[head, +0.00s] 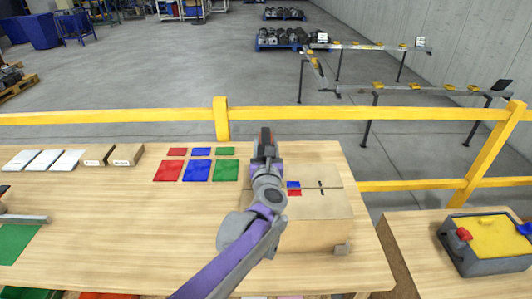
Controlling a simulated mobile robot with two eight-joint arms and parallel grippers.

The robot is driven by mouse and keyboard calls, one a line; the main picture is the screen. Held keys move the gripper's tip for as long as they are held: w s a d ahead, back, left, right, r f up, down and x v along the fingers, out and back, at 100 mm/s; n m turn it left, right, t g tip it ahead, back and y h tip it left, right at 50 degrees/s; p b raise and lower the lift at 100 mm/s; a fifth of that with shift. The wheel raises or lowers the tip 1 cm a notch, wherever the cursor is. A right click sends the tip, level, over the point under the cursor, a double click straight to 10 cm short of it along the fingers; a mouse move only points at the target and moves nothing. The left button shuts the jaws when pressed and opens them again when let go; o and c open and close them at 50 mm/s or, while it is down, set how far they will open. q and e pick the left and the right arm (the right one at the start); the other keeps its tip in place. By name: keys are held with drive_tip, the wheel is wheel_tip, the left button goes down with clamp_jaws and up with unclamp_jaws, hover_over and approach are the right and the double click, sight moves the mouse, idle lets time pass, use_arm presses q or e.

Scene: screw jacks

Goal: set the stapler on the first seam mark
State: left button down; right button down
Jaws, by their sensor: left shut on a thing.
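My left gripper (266,150) reaches over the far left part of a cardboard box (325,207), with its fingers pointing away from me. It is shut on a dark, partly reddish thing (265,134), which looks like the stapler; the gripper hides much of it. A seam crosses the box top. A short dark mark (321,187) lies on the seam, to the right of the gripper. Blue and red patches (294,187) lie just right of my wrist. My arm hides the box's left part and any marks there. I cannot tell whether the stapler touches the box. My right gripper is not in view.
The box stands on a wooden table (130,215). Red, blue and green mats (197,170) lie left of the gripper. A yellow rail (120,117) runs behind. A grey case (485,242) with a yellow top sits at right.

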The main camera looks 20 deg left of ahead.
use_arm(q)
drive_tip(key=shift+f, duration=1.05)
drive_tip(key=shift+f, duration=0.15)
drive_tip(key=shift+c, duration=1.6)
unclamp_jaws()
drive_tip(key=shift+s+d, duration=0.1)
drive_tip(key=shift+s, duration=0.1)
drive_tip(key=v, duration=1.1)
drive_tip(key=shift+s+d+b, duration=0.1)
drive_tip(key=shift+s+b, duration=0.2)
drive_tip(key=shift+b, duration=0.1)
